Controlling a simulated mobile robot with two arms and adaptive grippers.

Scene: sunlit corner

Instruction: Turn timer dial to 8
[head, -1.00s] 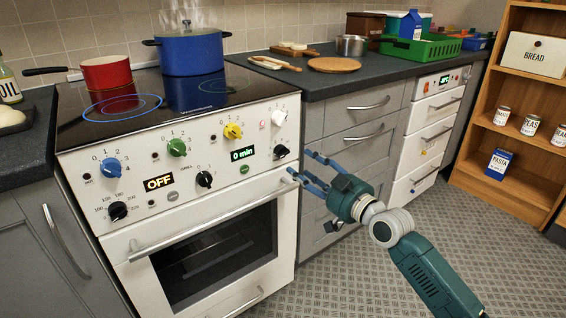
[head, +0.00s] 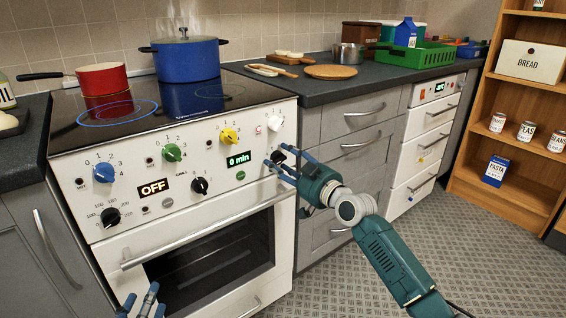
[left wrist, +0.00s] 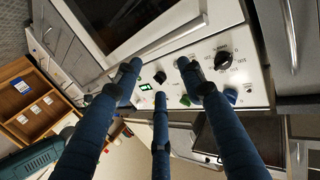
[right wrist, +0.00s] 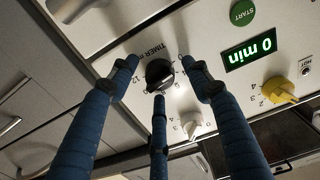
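The black timer dial (right wrist: 158,74), marked TIMER MIN, is on the white oven panel in the right wrist view. My right gripper (right wrist: 160,78) is open, with its three blue fingertips spread around the dial; I cannot tell whether they touch it. In the head view my right gripper (head: 283,162) is at the panel's right end and largely hides the dial. The green display (right wrist: 250,48) reads 0 min. My left gripper (head: 143,303) is low in front of the oven, and the left wrist view (left wrist: 160,76) shows its fingers open and empty.
A white knob (head: 275,121) and a yellow knob (head: 229,136) are near the dial. The oven door handle (head: 205,230) runs below the panel. A red pan (head: 102,78) and blue pot (head: 187,58) stand on the hob. The floor at right is clear.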

